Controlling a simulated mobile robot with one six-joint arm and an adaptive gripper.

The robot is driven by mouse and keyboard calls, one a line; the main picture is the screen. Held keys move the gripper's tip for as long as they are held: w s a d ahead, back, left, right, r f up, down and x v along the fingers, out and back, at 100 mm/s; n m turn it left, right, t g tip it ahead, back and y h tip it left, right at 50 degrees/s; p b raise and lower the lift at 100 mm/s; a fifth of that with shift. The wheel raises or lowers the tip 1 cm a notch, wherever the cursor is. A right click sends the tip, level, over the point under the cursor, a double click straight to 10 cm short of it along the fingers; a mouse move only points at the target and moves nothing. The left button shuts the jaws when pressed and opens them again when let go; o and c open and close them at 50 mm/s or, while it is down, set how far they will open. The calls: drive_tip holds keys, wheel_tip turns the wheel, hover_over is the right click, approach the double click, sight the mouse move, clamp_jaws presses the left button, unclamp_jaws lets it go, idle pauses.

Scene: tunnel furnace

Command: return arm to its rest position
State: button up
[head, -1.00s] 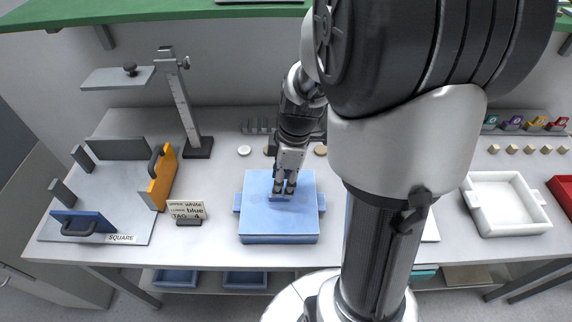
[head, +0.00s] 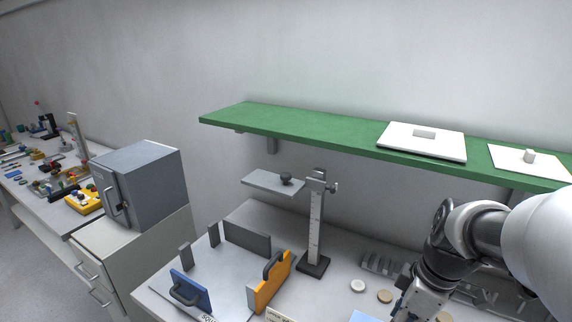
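My arm comes in from the right edge and reaches down toward the bench. My gripper (head: 420,304) is at the bottom of the head view. Its fingertips are cut off or hidden by the frame edge, so its opening does not show. A small part of the light blue box (head: 362,316) shows beside it at the bottom edge.
A green shelf (head: 310,130) with white lids (head: 420,140) runs above the bench. A height stand (head: 316,225), an orange plate (head: 270,283) and a blue plate (head: 188,290) stand on the bench. A grey furnace (head: 145,185) and a cluttered table (head: 50,195) are at left.

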drive_tip(key=s+a+r+m+t, duration=0.1)
drive_tip(key=s+a+r+m, duration=0.2)
drive_tip(key=s+a+m, duration=0.2)
drive_tip(key=s+a+r+m+t+h, duration=0.1)
drive_tip(key=s+a+r+m+t, duration=0.1)
drive_tip(key=s+a+m, duration=0.3)
drive_tip(key=shift+s+a+r, duration=0.35)
drive_tip(key=shift+s+r, duration=0.45)
drive_tip(key=shift+d, duration=0.1)
drive_tip(key=shift+c, duration=0.6)
